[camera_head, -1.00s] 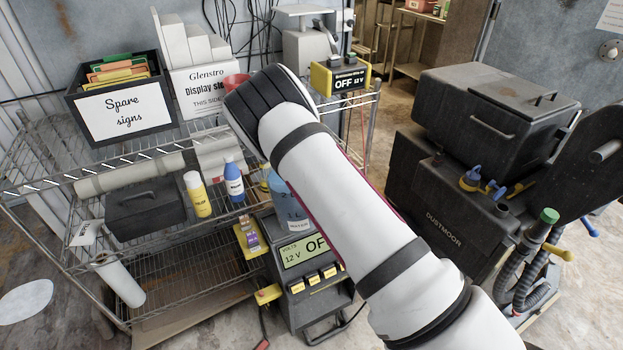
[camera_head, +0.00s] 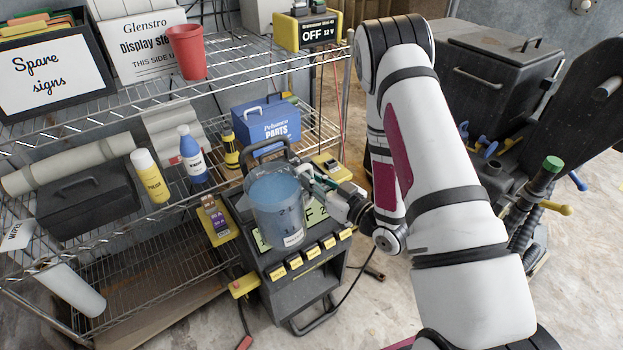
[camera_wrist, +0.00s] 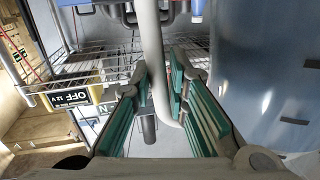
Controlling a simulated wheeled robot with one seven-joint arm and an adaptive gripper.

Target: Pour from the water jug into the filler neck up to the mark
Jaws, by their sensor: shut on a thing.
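The clear water jug (camera_head: 276,212), holding blue-tinted water, is upright in front of the charger on the shelf's right side. My gripper (camera_head: 322,183) is at the jug's right side, shut on its handle. In the wrist view the pale jug handle (camera_wrist: 153,65) runs between the green-padded fingers (camera_wrist: 160,95), and the blue jug body (camera_wrist: 262,75) fills the right. I cannot tell whether the jug touches anything beneath it. The dark machine (camera_head: 500,75) stands at the right, partly behind my arm. I cannot make out its filler neck or the mark.
The charger (camera_head: 300,275) is directly below and behind the jug. A blue parts box (camera_head: 266,122), a blue bottle (camera_head: 193,155) and a yellow bottle (camera_head: 150,176) stand on the wire shelf. A red cup (camera_head: 187,52) is above. A green-capped hose (camera_head: 548,168) rises at the right.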

